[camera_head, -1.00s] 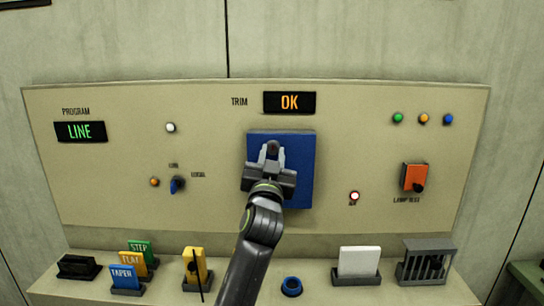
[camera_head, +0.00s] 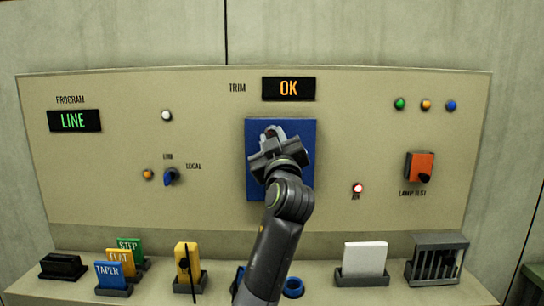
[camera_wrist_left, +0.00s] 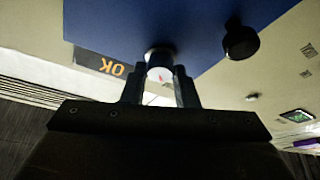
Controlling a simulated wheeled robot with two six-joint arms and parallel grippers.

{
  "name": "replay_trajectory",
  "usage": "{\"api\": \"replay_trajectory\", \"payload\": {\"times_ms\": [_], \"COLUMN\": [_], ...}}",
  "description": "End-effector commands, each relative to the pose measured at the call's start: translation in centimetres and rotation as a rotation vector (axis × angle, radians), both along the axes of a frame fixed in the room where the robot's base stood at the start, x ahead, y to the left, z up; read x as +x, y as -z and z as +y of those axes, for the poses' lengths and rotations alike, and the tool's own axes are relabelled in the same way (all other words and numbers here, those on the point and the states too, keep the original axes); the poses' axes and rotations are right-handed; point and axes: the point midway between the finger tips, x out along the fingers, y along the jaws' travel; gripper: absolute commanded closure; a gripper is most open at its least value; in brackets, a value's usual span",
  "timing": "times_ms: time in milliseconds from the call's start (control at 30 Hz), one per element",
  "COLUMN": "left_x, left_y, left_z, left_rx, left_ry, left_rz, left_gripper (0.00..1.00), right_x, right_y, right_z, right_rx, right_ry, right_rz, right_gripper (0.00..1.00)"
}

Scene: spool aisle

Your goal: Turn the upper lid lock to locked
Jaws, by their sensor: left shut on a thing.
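A blue lid (camera_head: 308,150) is set in the middle of the beige panel, below the amber OK display (camera_head: 289,89). My left gripper (camera_head: 276,140) is in front of its upper part and hides most of the upper lid lock. In the left wrist view the upper lid lock (camera_wrist_left: 159,60) is a round knob with a pale face and a red mark, between the two fingers. My left gripper (camera_wrist_left: 160,92) is shut on it. A second, dark round knob (camera_wrist_left: 241,42) on the lid stands apart from the fingers. My right gripper is not in view.
The ledge below holds coloured cards, a white card (camera_head: 365,258), a dark rack (camera_head: 436,260) and a blue ring (camera_head: 293,287).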

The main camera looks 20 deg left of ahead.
Motion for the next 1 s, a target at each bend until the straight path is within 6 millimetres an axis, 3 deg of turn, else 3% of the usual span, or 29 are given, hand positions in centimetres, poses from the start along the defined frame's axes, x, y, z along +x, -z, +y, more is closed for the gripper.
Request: {"api": "replay_trajectory", "payload": {"times_ms": [100,367,733,1000], "left_x": [0.1,0.1,0.2,0.2], "left_y": [0.3,0.0,-0.5,-0.7], "left_z": [-0.2,-0.3,-0.5,-0.5], "left_rx": [-0.107,-0.346,-0.663,-0.824], "left_ry": [0.001,0.003,0.004,0.004], "left_rz": [-0.030,-0.097,-0.189,-0.236], "left_gripper": [0.96,0.96,0.96,0.96], "right_x": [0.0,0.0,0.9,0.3], "right_y": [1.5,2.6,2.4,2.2], "right_z": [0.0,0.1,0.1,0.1], "right_rx": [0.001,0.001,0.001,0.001], "right_ry": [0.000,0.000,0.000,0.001], "right_rz": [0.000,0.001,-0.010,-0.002], "right_gripper": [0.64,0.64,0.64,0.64]}}
